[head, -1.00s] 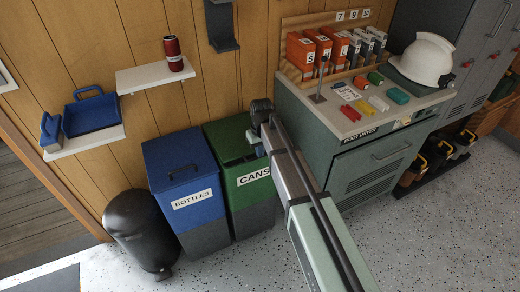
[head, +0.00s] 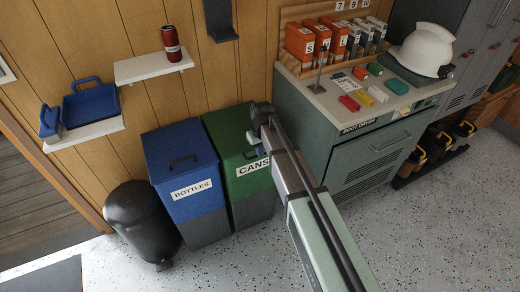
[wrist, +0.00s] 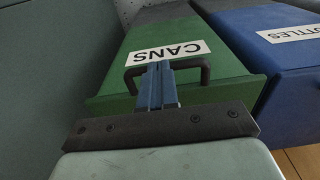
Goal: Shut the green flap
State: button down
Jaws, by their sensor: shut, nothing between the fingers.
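The green flap (head: 229,126) is the top of the green bin (head: 253,208) labelled CANS. It looks down, about level with the blue bin's top, but I cannot tell whether a gap is left. My gripper (head: 256,138) is over the flap's front right part, just above the label. In the wrist view the flap (wrist: 112,102) has a dark bar handle (wrist: 204,76). My gripper's blue fingers (wrist: 155,78) are shut and empty, in front of the handle's middle. I cannot tell whether they touch it. My arm hides part of the flap in the head view.
A blue bin (head: 182,158) labelled BOTTLES stands against the green one, with a black bin (head: 140,222) to its left. A grey cabinet (head: 372,165) stands close on the right. A shelf with a red can (head: 172,42) is above. The floor in front is clear.

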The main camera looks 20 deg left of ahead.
jog(key=shift+s+d+f, duration=0.15)
jog(key=shift+s+f, duration=0.05)
jog(key=shift+f, duration=0.25)
notch_tip(320, 180, up, 15)
jog(key=s+d, duration=0.1)
jog(key=shift+s+d+f, duration=0.15)
jog(key=shift+s+d, duration=0.1)
jog(key=s+d+f+m, duration=0.1)
jog(key=s+d+f, duration=0.3)
jog(key=d+f, duration=0.45)
jog(key=s+d+f+m+g, duration=0.15)
jog(key=s+d+f, duration=0.3)
jog(key=f, duration=0.65)
jog(key=s+d+f+m, duration=0.2)
jog(key=s+d+f, duration=0.2)
jog(key=d+f, duration=0.4)
jog(key=s+d+f+m+g, duration=0.1)
jog(key=s+d+f+g, duration=0.1)
jog(key=s+d+f, duration=0.3)
jog(key=s+d+f+m+g, duration=0.2)
jog(key=s+d+f, duration=0.4)
jog(key=s, duration=0.7)
jog(key=s+d+f+m+g, duration=0.1)
jog(key=s+d+f+g, duration=0.1)
jog(key=s+d+f, duration=0.4)
jog(key=s+d, duration=0.1)
jog(key=s, duration=0.2)
jog(key=shift+d+f+h, duration=0.15)
jog(key=shift+d+h, duration=0.15)
jog(key=shift+d, duration=0.1)
